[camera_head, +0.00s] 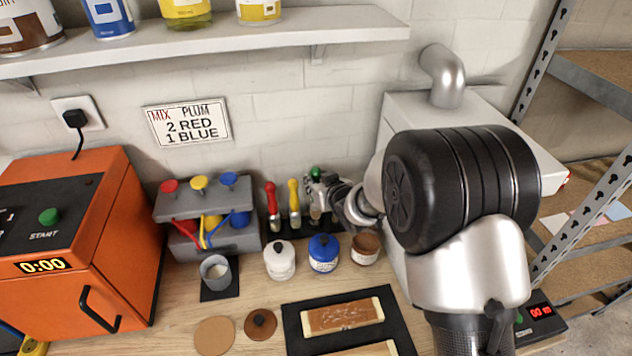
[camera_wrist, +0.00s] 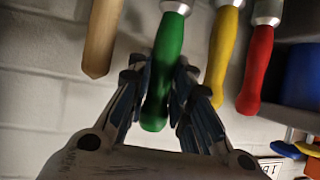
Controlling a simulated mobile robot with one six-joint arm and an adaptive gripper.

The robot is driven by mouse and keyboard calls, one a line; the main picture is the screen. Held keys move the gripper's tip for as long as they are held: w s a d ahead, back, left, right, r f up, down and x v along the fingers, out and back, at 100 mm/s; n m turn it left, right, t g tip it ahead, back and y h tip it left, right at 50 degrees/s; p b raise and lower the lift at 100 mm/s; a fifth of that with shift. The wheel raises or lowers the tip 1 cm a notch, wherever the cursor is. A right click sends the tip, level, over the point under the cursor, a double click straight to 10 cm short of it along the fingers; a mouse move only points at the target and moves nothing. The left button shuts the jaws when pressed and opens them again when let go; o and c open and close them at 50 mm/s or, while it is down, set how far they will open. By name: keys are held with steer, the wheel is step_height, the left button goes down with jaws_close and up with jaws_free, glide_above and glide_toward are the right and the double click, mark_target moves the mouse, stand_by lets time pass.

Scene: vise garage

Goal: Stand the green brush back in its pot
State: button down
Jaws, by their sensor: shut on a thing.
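The green brush (camera_head: 316,173) is upright at the back of the bench in the head view, its handle end up. My gripper (camera_head: 322,186) is shut on it from the right. In the wrist view, which is upside down, the green handle (camera_wrist: 164,70) lies between the fingers of my gripper (camera_wrist: 160,78). The brush's lower end is over or in the black holder (camera_head: 284,227); I cannot tell whether it touches. A red brush (camera_head: 272,199) and a yellow brush (camera_head: 293,197) stand in a row to its left. I cannot tell which container is its pot.
A white jar (camera_head: 279,262), a blue jar (camera_head: 323,254) and a brown jar (camera_head: 365,248) stand in front of the holder. A wooden handle (camera_wrist: 102,38) is beside the green one in the wrist view. A grey dispenser (camera_head: 207,215) stands to the left, a white cabinet (camera_head: 396,112) behind my arm.

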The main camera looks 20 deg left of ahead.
steer(key=c, duration=1.3)
jaws_free()
steer(key=shift+f, duration=0.1)
steer(key=shift+c, duration=0.2)
steer(key=v, duration=1.2)
steer(key=shift+d, duration=0.1)
